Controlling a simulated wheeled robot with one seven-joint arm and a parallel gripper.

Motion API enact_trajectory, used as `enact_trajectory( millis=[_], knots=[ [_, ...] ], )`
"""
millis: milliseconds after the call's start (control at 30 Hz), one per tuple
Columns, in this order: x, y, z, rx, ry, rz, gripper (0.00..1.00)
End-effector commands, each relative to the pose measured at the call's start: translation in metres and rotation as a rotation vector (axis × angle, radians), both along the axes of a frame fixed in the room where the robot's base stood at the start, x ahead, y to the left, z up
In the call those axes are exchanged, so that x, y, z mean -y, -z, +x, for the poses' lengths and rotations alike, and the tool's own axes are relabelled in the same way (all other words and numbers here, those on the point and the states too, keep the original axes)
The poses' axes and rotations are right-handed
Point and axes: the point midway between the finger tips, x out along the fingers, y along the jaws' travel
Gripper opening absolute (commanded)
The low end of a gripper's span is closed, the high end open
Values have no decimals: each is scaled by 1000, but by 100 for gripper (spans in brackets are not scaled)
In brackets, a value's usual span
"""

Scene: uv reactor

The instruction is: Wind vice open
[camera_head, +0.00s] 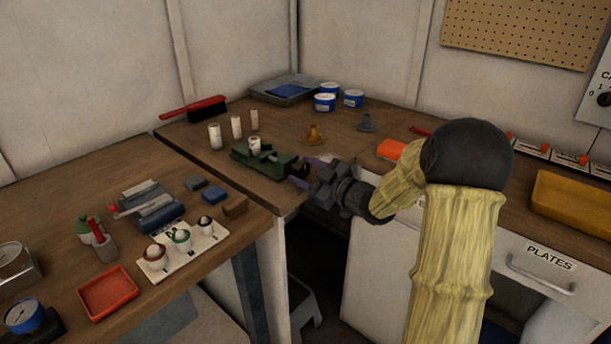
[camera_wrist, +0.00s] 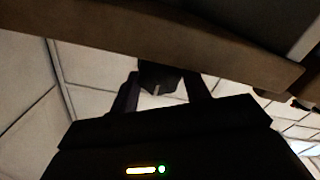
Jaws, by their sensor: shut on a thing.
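The green vice (camera_head: 272,163) sits on the wooden bench near its front corner. A small white cylinder (camera_head: 254,146) stands at its left part; I cannot tell whether it is between the jaws or behind them. My gripper (camera_head: 306,173) is at the vice's right end, at the bench's front edge. In the wrist view, my gripper's two fingers (camera_wrist: 163,92) are on either side of a dark block (camera_wrist: 160,74), which looks like the vice's handle end. The gripper is shut on it. The handle is mostly hidden by the fingers in the head view.
The bench edge (camera_wrist: 225,62) runs close above the fingers in the wrist view. White cylinders (camera_head: 215,136), an orange-brown cone (camera_head: 313,134) and blue-and-white tubs (camera_head: 325,102) stand behind the vice. A white holder with cups (camera_head: 190,253) and a red tray (camera_head: 108,293) are on the left bench.

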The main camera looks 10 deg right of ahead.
Motion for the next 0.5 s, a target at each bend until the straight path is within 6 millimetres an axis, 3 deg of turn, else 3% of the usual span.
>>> enact_trajectory(
  millis=[300, 333, 433, 500],
  knots=[
    [0, 0, 0, 1, -1, -6, 24],
    [0, 0, 0, 2, -1, -6, 49],
    [0, 0, 0, 2, 0, -5, 68],
    [0, 0, 0, 1, -1, -5, 69]
  ],
)
